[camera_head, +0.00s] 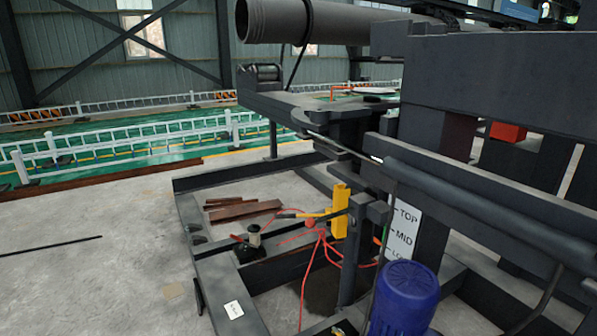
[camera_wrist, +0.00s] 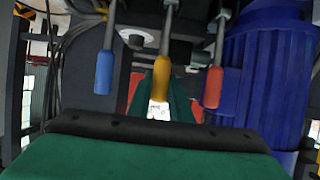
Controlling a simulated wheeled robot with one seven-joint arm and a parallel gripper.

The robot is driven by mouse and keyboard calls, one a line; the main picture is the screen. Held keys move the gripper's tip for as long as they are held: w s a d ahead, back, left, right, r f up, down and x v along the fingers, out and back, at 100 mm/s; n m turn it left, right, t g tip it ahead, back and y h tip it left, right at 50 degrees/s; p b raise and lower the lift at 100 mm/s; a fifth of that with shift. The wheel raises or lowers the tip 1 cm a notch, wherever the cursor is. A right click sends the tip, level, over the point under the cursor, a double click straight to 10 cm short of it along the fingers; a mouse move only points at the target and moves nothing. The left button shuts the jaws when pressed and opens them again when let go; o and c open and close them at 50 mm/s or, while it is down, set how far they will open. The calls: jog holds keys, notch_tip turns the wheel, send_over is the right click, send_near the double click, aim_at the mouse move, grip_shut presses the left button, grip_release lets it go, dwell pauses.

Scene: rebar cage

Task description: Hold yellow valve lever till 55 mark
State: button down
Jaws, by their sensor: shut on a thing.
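The yellow valve lever (camera_wrist: 163,58) hangs in the middle of the wrist view, its handle pointing down. My gripper (camera_wrist: 160,98) is shut on it, with green fingers on both sides of the handle's lower part. A blue lever (camera_wrist: 105,72) hangs to its left and a red lever (camera_wrist: 212,87) to its right, both apart from the fingers. The head view has a white board (camera_head: 404,228) with the words TOP and MID and a partly hidden lower word. No 55 mark can be read. I cannot make out my gripper in the head view.
A blue ribbed motor (camera_wrist: 268,85) stands close on the right in the wrist view; a blue motor (camera_head: 404,300) is also at the head view's bottom. A yellow block (camera_head: 340,210) and red cables (camera_head: 322,240) are near the dark frame. Open concrete floor (camera_head: 90,270) lies left.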

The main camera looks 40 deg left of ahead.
jog(key=shift+d, duration=0.1)
jog(key=shift+s+a+t, duration=0.2)
jog(key=shift+s+t, duration=0.2)
